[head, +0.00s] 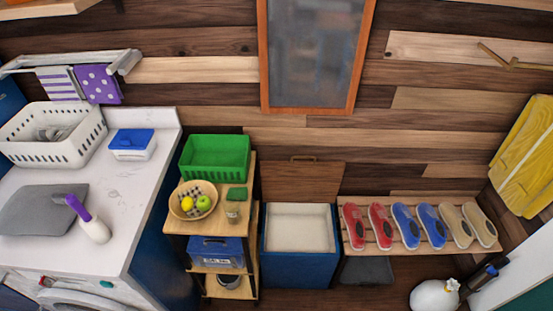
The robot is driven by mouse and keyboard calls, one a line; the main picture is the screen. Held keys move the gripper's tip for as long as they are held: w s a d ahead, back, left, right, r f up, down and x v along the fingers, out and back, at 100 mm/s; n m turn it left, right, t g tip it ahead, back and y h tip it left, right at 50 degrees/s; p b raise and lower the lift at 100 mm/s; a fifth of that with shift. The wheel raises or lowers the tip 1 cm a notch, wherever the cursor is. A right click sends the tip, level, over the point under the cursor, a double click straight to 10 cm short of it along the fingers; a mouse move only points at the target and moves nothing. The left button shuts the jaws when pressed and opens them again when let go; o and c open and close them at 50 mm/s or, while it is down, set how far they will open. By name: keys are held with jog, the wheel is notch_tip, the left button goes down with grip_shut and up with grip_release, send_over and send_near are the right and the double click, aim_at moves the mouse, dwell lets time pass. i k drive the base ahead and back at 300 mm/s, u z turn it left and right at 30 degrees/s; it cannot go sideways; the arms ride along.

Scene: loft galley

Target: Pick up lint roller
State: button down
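On the white counter (125,195) at the left is a white object with a slim purple upper part (93,230). It rests by the right edge of a folded grey cloth (38,212). It could be the lint roller or a bottle; its shape is too small to tell. I see no other clear lint roller. My gripper is not recognisable in the head view, and nothing is seen touching the purple and white object.
A white basket (72,152) and a blue-lidded box (132,153) stand farther back on the counter. Right of it are a shelf with a green crate (215,158), an open blue bin (298,270) and a shoe rack (385,250). A white rounded object (432,296) is at the lower right.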

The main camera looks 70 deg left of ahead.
aim_at(91, 222)
jog(key=z, duration=0.5)
jog(key=k, duration=0.15)
jog(key=u, duration=3.55)
jog(key=k, duration=0.15)
jog(key=u, duration=1.05)
